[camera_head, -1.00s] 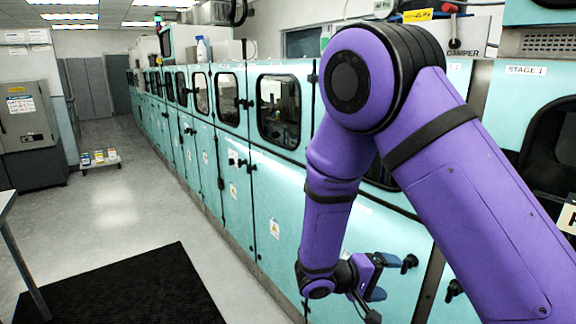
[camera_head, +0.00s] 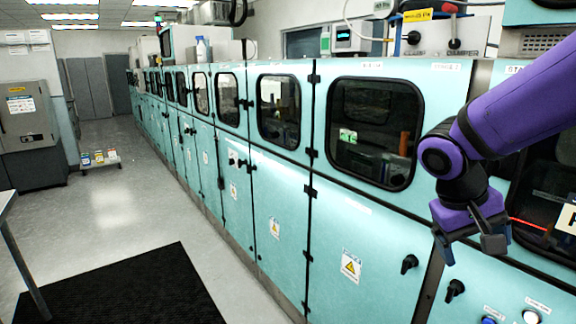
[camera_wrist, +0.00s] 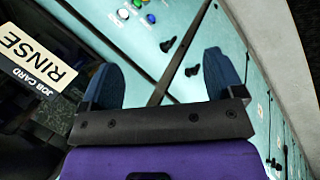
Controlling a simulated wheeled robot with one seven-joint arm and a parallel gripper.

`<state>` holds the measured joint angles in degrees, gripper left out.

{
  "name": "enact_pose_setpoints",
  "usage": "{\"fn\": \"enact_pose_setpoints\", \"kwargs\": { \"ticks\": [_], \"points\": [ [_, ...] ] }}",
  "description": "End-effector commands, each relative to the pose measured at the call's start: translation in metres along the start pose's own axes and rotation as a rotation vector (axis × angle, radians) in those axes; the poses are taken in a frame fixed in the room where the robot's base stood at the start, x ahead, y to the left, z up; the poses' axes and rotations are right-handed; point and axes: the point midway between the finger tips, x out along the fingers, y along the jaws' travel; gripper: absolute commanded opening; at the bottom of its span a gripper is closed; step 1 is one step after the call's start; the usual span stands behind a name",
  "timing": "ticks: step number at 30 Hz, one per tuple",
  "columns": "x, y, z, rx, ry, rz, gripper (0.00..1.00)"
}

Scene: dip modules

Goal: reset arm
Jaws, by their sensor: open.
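My purple arm reaches in from the right in the head view. My gripper (camera_head: 472,246) hangs at its end in front of the teal cabinets, near the right-hand side. In the wrist view my gripper (camera_wrist: 163,85) shows two blue fingers spread wide apart. Nothing is between them. Beyond the fingers are the teal panel, dark knobs (camera_wrist: 168,44) and several coloured buttons.
A long row of teal cabinets (camera_head: 360,240) with dark windows runs along the right. A black mat (camera_head: 130,290) lies on the floor. A table edge (camera_head: 8,203) is at left. A RINSE job card (camera_wrist: 35,55) shows in the wrist view. The aisle is clear.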

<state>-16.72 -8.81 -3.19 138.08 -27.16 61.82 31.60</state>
Motion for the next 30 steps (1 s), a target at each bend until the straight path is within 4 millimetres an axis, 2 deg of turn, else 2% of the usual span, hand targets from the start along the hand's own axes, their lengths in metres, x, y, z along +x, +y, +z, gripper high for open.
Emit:
{"fn": "enact_pose_setpoints", "kwargs": {
  "ticks": [6, 18, 24, 30],
  "points": [
    [-0.026, 0.019, 0.033, 0.028, 0.105, -0.173, 0.87],
    [-0.067, 0.037, 0.088, 0.054, 0.376, -0.390, 0.87],
    [-0.077, 0.039, 0.102, 0.056, 0.464, -0.428, 0.87],
    [-0.079, 0.039, 0.104, 0.057, 0.479, -0.433, 0.87]
  ]
}}
